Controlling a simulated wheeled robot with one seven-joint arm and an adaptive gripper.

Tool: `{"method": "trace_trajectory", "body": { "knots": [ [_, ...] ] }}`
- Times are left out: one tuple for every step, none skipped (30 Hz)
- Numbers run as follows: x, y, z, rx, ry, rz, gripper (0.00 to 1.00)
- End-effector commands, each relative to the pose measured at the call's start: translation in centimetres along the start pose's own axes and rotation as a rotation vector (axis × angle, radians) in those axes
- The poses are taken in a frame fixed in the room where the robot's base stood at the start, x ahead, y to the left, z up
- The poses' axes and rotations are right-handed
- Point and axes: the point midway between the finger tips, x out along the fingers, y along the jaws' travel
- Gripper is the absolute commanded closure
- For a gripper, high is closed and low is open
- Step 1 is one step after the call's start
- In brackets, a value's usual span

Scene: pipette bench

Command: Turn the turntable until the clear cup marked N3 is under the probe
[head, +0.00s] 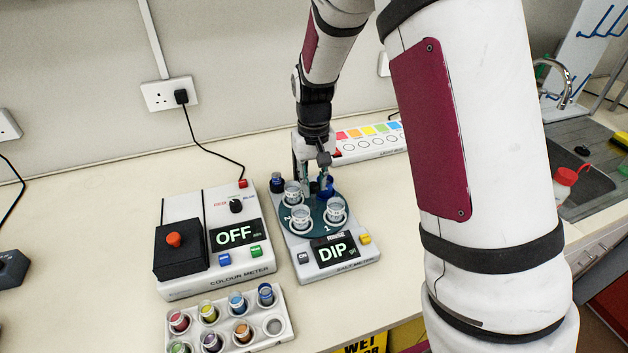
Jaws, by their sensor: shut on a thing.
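The teal turntable (318,222) sits on the white salt meter (345,264), whose screen reads DIP. Clear cups stand on it: one at the left rear (292,191), one at the front (300,217) and one at the right (336,209). Digits 2 and 1 show on the disc; I cannot read N3 on any cup. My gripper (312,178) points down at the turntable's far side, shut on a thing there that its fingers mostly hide. A blue piece (326,187) shows beside the fingers. I cannot clearly make out the probe among the parts there.
A dark blue bottle (277,183) stands at the turntable's left rear. The colour meter (208,238), reading OFF, is to the left, with a rack of coloured vials (246,335) in front. A colour-patch strip (372,140) lies behind. A sink (580,165) is far right.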

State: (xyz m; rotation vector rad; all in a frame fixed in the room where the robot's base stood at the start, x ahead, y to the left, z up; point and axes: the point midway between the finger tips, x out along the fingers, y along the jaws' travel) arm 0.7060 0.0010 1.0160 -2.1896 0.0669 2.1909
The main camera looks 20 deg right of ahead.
Motion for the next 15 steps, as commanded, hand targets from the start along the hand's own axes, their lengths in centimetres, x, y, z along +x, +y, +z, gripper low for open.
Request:
{"method": "trace_trajectory", "body": {
  "knots": [
    [-0.04,-0.13,-0.02,0.022,0.001,-0.001,1.0],
    [-0.04,-0.13,-0.01,0.036,0.001,-0.001,1.0],
    [-0.04,-0.14,-0.01,0.056,0.001,-0.001,1.0],
    [-0.04,-0.15,-0.01,0.07,0.001,-0.001,1.0],
    [-0.04,-0.15,-0.01,0.086,0.001,-0.001,1.0],
    [-0.04,-0.14,-0.01,0.105,0.001,-0.001,1.0],
    [-0.05,-0.14,-0.02,0.121,0.001,-0.001,1.0],
    [-0.05,-0.13,-0.02,0.135,0.001,-0.001,1.0],
    [-0.05,-0.12,-0.02,0.156,0.001,-0.001,1.0],
    [-0.06,-0.12,-0.02,0.171,0.001,-0.001,1.0],
    [-0.06,-0.11,-0.03,0.186,0.002,-0.001,1.0],
    [-0.07,-0.12,-0.03,0.206,0.002,-0.001,1.0],
    [-0.07,-0.12,-0.04,0.222,0.002,-0.001,1.0],
    [-0.07,-0.13,-0.04,0.236,0.002,-0.001,1.0],
    [-0.08,-0.13,-0.04,0.256,0.002,-0.002,1.0]
  ]
}}
